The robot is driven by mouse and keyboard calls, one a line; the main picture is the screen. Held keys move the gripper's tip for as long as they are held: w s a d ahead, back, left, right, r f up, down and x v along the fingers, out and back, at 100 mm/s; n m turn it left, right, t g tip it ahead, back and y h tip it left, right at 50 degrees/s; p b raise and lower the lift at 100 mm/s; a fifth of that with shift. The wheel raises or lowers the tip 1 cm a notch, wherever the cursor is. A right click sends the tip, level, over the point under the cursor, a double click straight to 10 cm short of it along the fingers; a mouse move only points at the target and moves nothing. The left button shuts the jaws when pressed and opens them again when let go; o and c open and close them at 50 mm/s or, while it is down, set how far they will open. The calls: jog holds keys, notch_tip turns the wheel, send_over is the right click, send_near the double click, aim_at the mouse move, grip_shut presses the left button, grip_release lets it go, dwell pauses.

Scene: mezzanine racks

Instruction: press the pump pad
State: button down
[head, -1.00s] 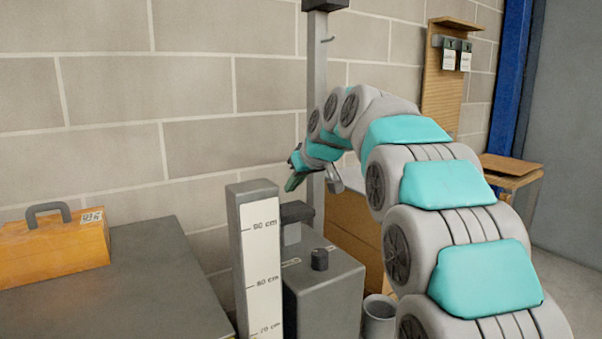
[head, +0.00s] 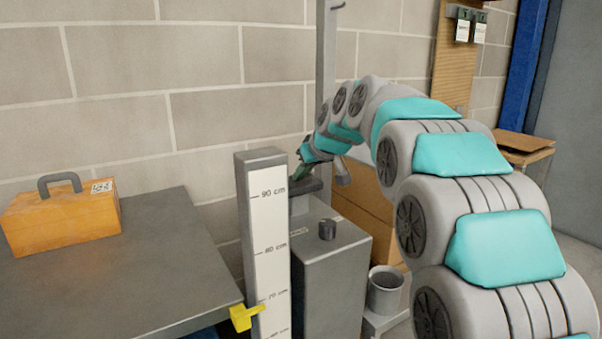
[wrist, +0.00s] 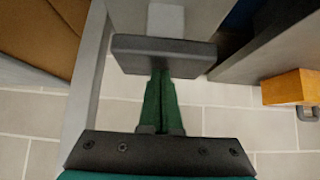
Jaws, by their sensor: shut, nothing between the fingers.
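The pump pad is a dark flat block (head: 309,185) on top of a light stem, at the back of a grey metal box (head: 330,260). In the wrist view the dark pad (wrist: 165,48) spans the upper middle. My gripper (head: 302,173) has green fingers closed together, with nothing between them. In the head view the fingers point down to the left, just above the pad. In the wrist view the fingertips (wrist: 161,74) meet the pad's near edge; I cannot tell if they touch it.
A white height scale (head: 268,240) with a yellow pointer (head: 243,316) stands in front of the box. A dark knob (head: 327,230) is on the box top. A grey table (head: 130,275) with an orange toolbox (head: 62,222) is left. A bucket (head: 385,292) and a grey post (head: 326,60) stand nearby.

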aim_at(305, 192)
notch_tip(305, 192, down, 6)
jog(key=b, duration=0.3)
notch_tip(305, 192, up, 5)
jog(key=shift+r+p, duration=0.1)
jog(key=shift+p, duration=0.7)
jog(key=v, duration=0.9)
jog(key=shift+s+d+b, duration=0.2)
jog(key=shift+s+b, duration=0.15)
